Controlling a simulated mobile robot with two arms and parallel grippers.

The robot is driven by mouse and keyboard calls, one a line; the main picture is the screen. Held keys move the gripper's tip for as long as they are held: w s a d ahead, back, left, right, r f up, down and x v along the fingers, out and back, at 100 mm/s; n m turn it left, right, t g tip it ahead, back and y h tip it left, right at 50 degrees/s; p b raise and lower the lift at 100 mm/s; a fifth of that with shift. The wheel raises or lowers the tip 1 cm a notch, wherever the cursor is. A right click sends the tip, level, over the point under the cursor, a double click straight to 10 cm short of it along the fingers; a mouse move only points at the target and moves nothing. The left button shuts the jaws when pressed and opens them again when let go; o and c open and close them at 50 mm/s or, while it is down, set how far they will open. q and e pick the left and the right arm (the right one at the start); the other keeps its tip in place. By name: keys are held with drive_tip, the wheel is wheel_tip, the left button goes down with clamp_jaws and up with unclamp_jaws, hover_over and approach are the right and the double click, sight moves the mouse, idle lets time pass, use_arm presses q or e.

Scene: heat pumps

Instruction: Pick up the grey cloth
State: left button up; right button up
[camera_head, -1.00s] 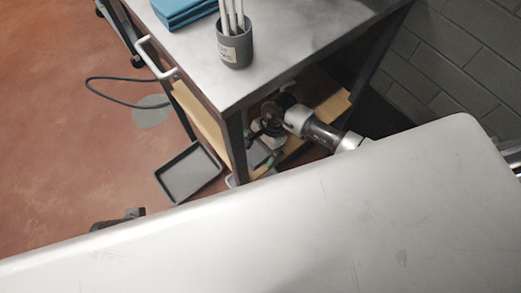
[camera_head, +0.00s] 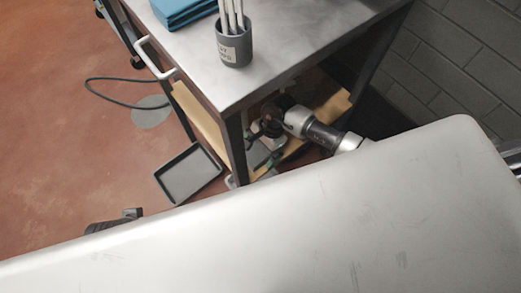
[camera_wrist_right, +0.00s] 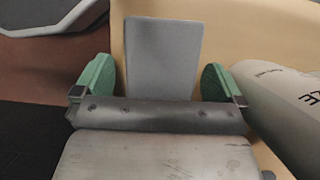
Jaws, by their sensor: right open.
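The grey cloth (camera_wrist_right: 162,58) shows in the right wrist view as a flat, smooth grey rectangle on the tan shelf. My right gripper (camera_wrist_right: 160,78) is open, with one green fingertip on each side of the cloth. Small gaps show between the cloth and both fingertips, and its near edge is hidden behind the gripper body. In the head view my right gripper (camera_head: 266,158) reaches in under the steel worktable, by the lower shelf. Only a little of the cloth can be made out there. My left gripper is not recognisable in either view.
The steel worktable (camera_head: 290,50) stands over the tan lower shelf (camera_head: 333,103). A pale lettered cylinder (camera_wrist_right: 285,108) lies close right of the gripper. A grey cup (camera_head: 235,48) and blue folded cloths (camera_head: 182,10) are on top. A dark tray (camera_head: 188,174) lies on the floor.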

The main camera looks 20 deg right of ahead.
sight(261, 150)
use_arm(q)
drive_tip(key=shift+s+r, duration=0.2)
drive_tip(key=shift+r, duration=0.1)
use_arm(e)
drive_tip(key=shift+f, duration=0.1)
drive_tip(key=shift+c, duration=0.2)
drive_tip(key=c, duration=0.9)
drive_tip(key=shift+s+d+r+p, duration=0.15)
drive_tip(key=shift+r+p, duration=0.25)
drive_tip(key=shift+r, duration=0.3)
wheel_tip(261, 150, up, 7)
drive_tip(key=shift+f+p, duration=0.15)
drive_tip(key=shift+p, duration=0.6)
use_arm(q)
wheel_tip(261, 150, down, 12)
drive_tip(key=p, duration=0.1)
drive_tip(key=shift+w+g, duration=0.15)
drive_tip(key=shift+g, duration=0.25)
use_arm(e)
drive_tip(key=s+d, duration=0.2)
drive_tip(key=s, duration=0.4)
drive_tip(key=s+d, duration=0.2)
drive_tip(key=s, duration=0.4)
drive_tip(key=s+d, duration=0.2)
drive_tip(key=s, duration=0.4)
drive_tip(key=shift+s+d+f, duration=0.25)
drive_tip(key=shift+s+f, duration=0.05)
drive_tip(key=shift+f, duration=0.05)
use_arm(q)
drive_tip(key=shift+d+f, duration=0.1)
